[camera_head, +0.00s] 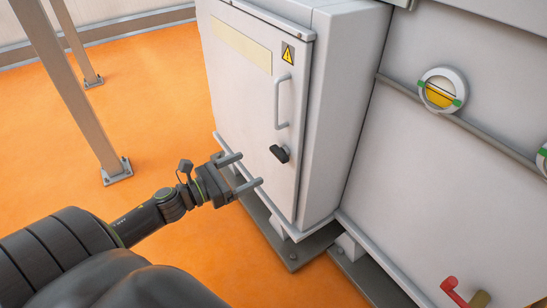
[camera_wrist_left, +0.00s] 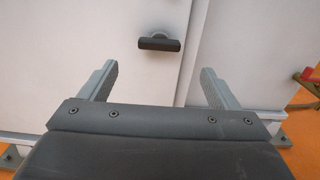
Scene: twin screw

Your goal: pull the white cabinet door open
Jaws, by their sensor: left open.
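The white cabinet door (camera_head: 245,125) looks shut against its cabinet. It bears a grey bar handle (camera_head: 281,102), a black latch knob (camera_head: 280,154) below it and a yellow warning sign. My left gripper (camera_head: 252,171) is open and empty, in front of the lower part of the door, below and left of the black knob. In the left wrist view the black knob (camera_wrist_left: 158,44) sits ahead, above and between the open fingers (camera_wrist_left: 155,82). The bar handle is out of that view. My right gripper is not seen.
The larger machine body (camera_head: 440,160) stands right of the cabinet, with a round yellow gauge (camera_head: 441,90) and a red handle (camera_head: 460,292). A grey post (camera_head: 75,90) stands at the left. Orange floor (camera_head: 160,105) is clear between post and cabinet.

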